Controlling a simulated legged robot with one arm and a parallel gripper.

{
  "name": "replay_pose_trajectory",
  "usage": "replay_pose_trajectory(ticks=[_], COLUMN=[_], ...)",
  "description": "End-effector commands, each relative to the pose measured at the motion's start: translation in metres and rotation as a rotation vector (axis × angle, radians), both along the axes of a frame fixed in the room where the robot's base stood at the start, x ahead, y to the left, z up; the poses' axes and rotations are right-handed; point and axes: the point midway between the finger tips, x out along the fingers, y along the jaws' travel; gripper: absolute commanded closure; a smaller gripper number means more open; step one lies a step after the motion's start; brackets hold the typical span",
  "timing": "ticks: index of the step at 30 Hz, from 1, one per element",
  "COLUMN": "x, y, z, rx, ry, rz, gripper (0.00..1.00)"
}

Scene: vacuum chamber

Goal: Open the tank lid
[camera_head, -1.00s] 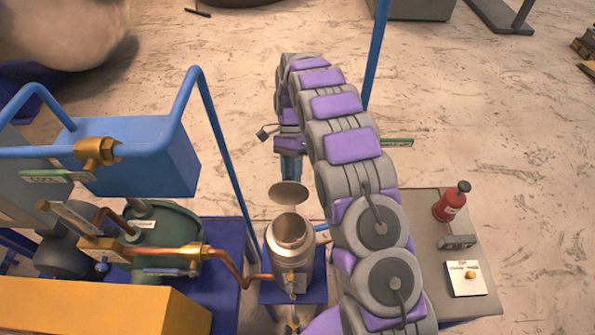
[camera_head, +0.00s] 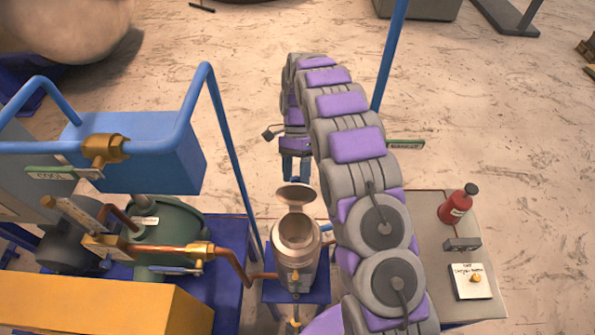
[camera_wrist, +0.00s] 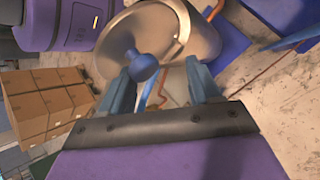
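The metal tank (camera_head: 296,262) stands on a blue stand with its round mouth uncovered. Its round lid (camera_head: 294,197) is raised and tilted at the far side of the mouth. My gripper (camera_head: 296,178) is just beyond the lid, pointing down toward it. In the wrist view, the lid (camera_wrist: 175,30) has a round blue knob (camera_wrist: 145,66). My gripper (camera_wrist: 162,75) has its two blue fingers spread, with the knob near the left finger and a clear gap to the right one. Contact between knob and finger cannot be told.
Copper piping with brass fittings (camera_head: 200,252) runs to the tank from the left. A blue rail (camera_head: 228,150) rises left of it. A grey table (camera_head: 430,215) at the right holds a red bottle (camera_head: 457,204). Stacked boxes (camera_wrist: 45,100) show in the wrist view. Open floor lies beyond.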

Motion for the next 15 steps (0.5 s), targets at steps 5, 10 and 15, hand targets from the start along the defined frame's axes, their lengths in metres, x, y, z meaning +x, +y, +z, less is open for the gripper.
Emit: replay_pose_trajectory(ticks=[5, 10, 15], x=[-0.0034, -0.0023, -0.0012], y=[-0.0003, -0.0020, -0.0035], z=[-0.0020, -0.0010, 0.0014], rx=[0.001, 0.001, 0.002], ry=[0.014, 0.011, 0.008], rz=[0.001, 0.001, -0.001], gripper=[0.41, 0.41, 0.41])
